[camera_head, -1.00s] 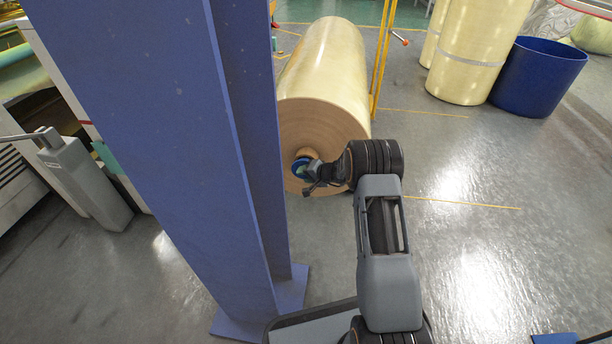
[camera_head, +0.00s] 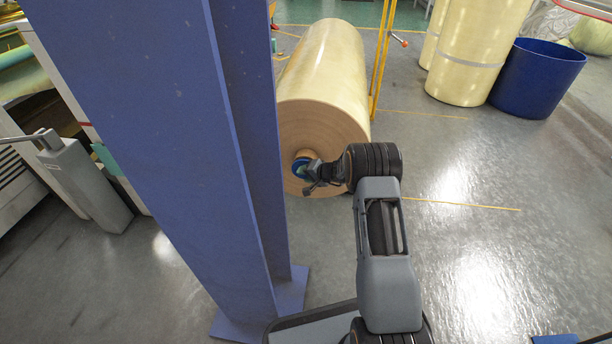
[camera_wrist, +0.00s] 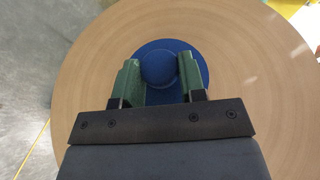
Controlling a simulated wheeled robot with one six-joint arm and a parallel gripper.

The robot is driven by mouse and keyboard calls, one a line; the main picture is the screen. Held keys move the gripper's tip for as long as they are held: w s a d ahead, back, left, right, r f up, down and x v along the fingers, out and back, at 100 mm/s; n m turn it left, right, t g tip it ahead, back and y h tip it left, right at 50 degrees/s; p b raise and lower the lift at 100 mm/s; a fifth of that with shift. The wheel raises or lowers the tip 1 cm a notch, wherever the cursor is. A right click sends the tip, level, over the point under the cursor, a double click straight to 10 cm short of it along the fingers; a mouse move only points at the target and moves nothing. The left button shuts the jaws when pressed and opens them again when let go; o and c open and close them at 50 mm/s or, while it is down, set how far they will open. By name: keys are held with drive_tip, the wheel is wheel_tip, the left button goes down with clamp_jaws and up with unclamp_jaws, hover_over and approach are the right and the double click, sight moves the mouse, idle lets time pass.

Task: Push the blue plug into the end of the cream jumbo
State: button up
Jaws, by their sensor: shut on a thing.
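The cream jumbo (camera_head: 330,75) lies on its side on the floor, its round brown end (camera_wrist: 245,75) facing my arm. The blue plug (camera_wrist: 160,67) is at the middle of that end, its wide disc around a raised round knob. The plug also shows as a small blue ring in the head view (camera_head: 300,166). My gripper (camera_wrist: 157,75) has its green fingers on both sides of the knob and is shut on it. In the head view my gripper (camera_head: 309,174) is right at the jumbo's end. How deep the plug sits in the core is hidden.
A blue steel column (camera_head: 180,150) stands close to the left of my arm. A yellow frame (camera_head: 382,60) stands just right of the jumbo. Upright cream rolls (camera_head: 470,60) and a blue bin (camera_head: 538,78) are at the back right.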

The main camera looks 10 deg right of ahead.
drive_tip(key=shift+w+d, duration=0.2)
drive_tip(key=shift+w, duration=0.3)
drive_tip(key=shift+w+d, duration=0.2)
drive_tip(key=shift+w, duration=0.3)
idle(2.0)
idle(0.3)
drive_tip(key=o, duration=0.8)
drive_tip(key=shift+o, duration=0.2)
drive_tip(key=shift+s, duration=0.1)
drive_tip(key=s+a, duration=0.3)
drive_tip(key=s, duration=0.5)
drive_tip(key=shift+a, duration=0.25)
drive_tip(key=shift+s+r, duration=0.1)
drive_tip(key=p+v, duration=0.4)
drive_tip(key=v, duration=0.9)
drive_tip(key=shift+s+d+r+p, duration=0.2)
drive_tip(key=shift+s+r+p, duration=0.05)
drive_tip(key=shift+p, duration=0.1)
